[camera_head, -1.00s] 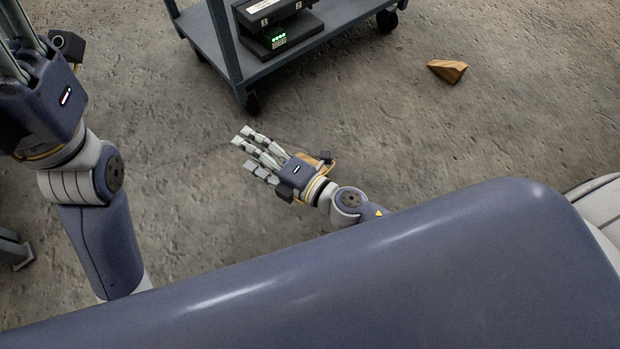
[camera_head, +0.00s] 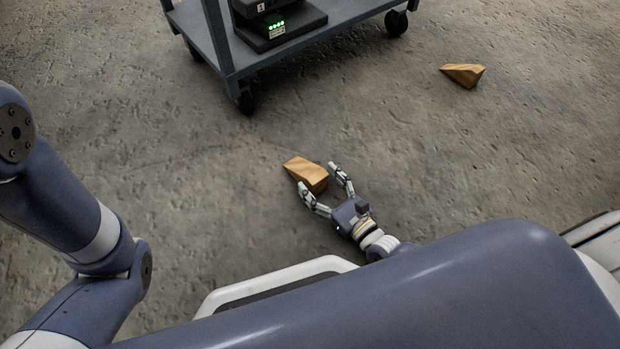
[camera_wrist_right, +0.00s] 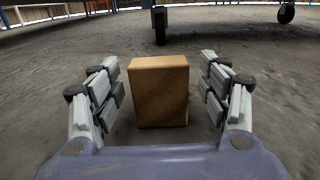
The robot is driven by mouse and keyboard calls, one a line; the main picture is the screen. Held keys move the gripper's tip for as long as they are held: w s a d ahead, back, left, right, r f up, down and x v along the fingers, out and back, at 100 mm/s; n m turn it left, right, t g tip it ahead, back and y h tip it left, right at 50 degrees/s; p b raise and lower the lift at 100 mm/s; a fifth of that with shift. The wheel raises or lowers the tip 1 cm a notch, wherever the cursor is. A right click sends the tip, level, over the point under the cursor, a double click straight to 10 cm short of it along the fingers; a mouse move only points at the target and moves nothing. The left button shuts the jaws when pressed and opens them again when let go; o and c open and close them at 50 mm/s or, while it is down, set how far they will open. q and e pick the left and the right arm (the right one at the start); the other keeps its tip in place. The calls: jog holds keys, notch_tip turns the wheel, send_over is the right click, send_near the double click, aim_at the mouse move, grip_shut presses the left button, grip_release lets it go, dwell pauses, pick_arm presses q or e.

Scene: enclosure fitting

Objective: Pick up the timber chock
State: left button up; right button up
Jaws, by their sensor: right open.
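A timber chock (camera_head: 305,172), a light brown wooden wedge, lies on the concrete floor in the middle of the head view. My right gripper (camera_head: 320,178) is open low at the floor, with a finger on either side of the chock's near end. In the right wrist view the chock (camera_wrist_right: 158,92) stands between the open fingers (camera_wrist_right: 165,92), with a gap visible on both sides. A second timber chock (camera_head: 463,75) lies on the floor at the upper right of the head view. My left arm shows at the left, but its gripper is out of view.
A grey wheeled cart (camera_head: 290,45) stands at the top of the head view, with a black device (camera_head: 285,30) with green lights on its lower shelf. Cart casters (camera_wrist_right: 160,25) also show beyond the chock in the wrist view. The floor around the chock is clear.

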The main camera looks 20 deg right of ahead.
aim_at(306, 169)
jog(key=shift+x, duration=0.9)
jog(key=b+x, duration=0.2)
jog(key=x, duration=0.2)
jog(key=shift+w+a+f+b, duration=0.1)
jog(key=shift+w+f+b, duration=0.05)
jog(key=shift+w+b, duration=0.15)
jog(key=shift+w+a, duration=0.2)
jog(key=shift+w, duration=0.3)
jog(key=c, duration=1.3)
